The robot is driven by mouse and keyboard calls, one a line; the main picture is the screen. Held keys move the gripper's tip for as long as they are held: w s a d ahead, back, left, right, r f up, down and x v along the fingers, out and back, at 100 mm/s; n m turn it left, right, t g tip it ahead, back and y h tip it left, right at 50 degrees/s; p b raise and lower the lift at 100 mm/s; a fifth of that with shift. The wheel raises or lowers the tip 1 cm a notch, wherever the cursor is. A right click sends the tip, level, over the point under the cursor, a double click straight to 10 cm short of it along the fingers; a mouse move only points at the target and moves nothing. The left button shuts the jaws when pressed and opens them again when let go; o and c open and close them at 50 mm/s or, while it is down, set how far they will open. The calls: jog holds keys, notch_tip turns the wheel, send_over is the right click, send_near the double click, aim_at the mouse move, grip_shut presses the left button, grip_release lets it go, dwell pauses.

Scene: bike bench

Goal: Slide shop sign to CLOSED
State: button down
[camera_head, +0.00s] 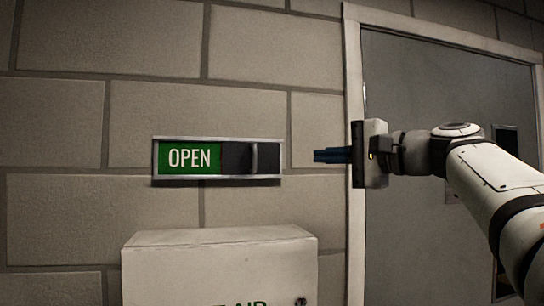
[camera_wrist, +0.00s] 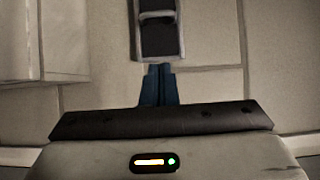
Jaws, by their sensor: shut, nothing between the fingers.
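The shop sign (camera_head: 188,158) is a framed slider on the block wall. A green panel reading OPEN shows in its left part. A dark slider (camera_head: 237,158) with a raised upright grip (camera_head: 254,158) covers its right part. My gripper (camera_head: 316,156) is shut and empty, its blue fingers pointing left at the sign from its right side, with a gap between. In the wrist view, the sign's near end (camera_wrist: 160,44) lies just ahead of the blue fingertips (camera_wrist: 159,68). The word under the slider is hidden.
A white cabinet (camera_head: 220,239) with green lettering stands out below the sign. It also shows at the left of the wrist view (camera_wrist: 38,40). A grey door (camera_head: 400,90) in a pale frame (camera_head: 354,230) is at the right, behind my arm. The wall around the sign is bare.

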jog(key=w+a+p, duration=0.3)
jog(key=w+a, duration=0.2)
jog(key=a, duration=0.5)
jog(key=shift+a+p, duration=0.2)
jog(key=shift+p, duration=0.15)
jog(key=shift+a+f, duration=0.1)
